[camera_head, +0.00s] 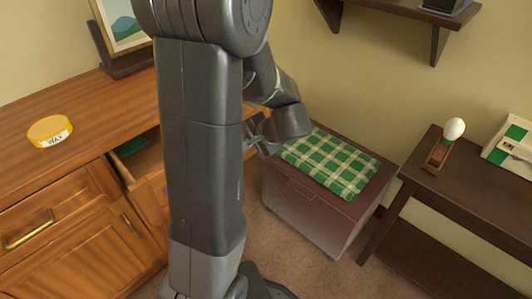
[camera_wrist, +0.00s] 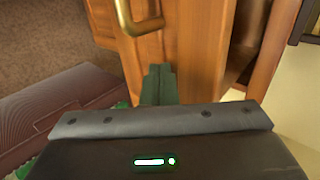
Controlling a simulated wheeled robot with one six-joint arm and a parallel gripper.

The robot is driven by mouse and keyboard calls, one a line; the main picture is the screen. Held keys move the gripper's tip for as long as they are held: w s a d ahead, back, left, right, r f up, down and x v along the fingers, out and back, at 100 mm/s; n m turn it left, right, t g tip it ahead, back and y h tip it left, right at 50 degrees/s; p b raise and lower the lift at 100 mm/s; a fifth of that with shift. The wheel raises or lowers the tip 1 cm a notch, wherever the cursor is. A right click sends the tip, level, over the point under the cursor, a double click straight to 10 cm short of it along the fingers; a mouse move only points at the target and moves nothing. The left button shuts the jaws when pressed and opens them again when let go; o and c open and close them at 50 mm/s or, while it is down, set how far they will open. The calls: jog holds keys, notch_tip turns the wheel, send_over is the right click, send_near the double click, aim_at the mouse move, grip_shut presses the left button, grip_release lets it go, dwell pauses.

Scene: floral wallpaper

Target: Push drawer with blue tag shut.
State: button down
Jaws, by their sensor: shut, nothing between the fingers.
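A wooden drawer (camera_head: 143,163) stands pulled out of the cabinet at the left, partly hidden behind my arm. Something dark green (camera_head: 131,147) lies inside it. Its wooden front (camera_wrist: 190,55) with a brass handle (camera_wrist: 126,20) appears to fill the upper middle of the wrist view. I cannot make out a blue tag clearly. My gripper (camera_head: 256,141) is shut and empty, to the right of the drawer in the head view. In the wrist view its dark fingers (camera_wrist: 159,72) point at the wooden front, right of the handle; I cannot tell whether they touch it.
The cabinet top (camera_head: 95,105) holds a yellow wax tin (camera_head: 50,131) and a framed picture (camera_head: 125,25). A dark chest with a green checked cloth (camera_head: 330,160) stands behind my gripper. A dark side table (camera_head: 455,180) stands right, and a wall shelf (camera_head: 400,12) hangs above.

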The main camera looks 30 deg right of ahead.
jog(key=w+a, duration=0.1)
jog(key=w, duration=0.4)
jog(key=w+a, duration=0.2)
jog(key=w, duration=0.3)
jog(key=w+a, duration=0.2)
jog(key=w, duration=0.3)
jog(key=shift+a, duration=0.2)
jog(key=shift+w+r, duration=0.1)
jog(key=shift+w, duration=0.2)
jog(key=shift+a+r, duration=0.1)
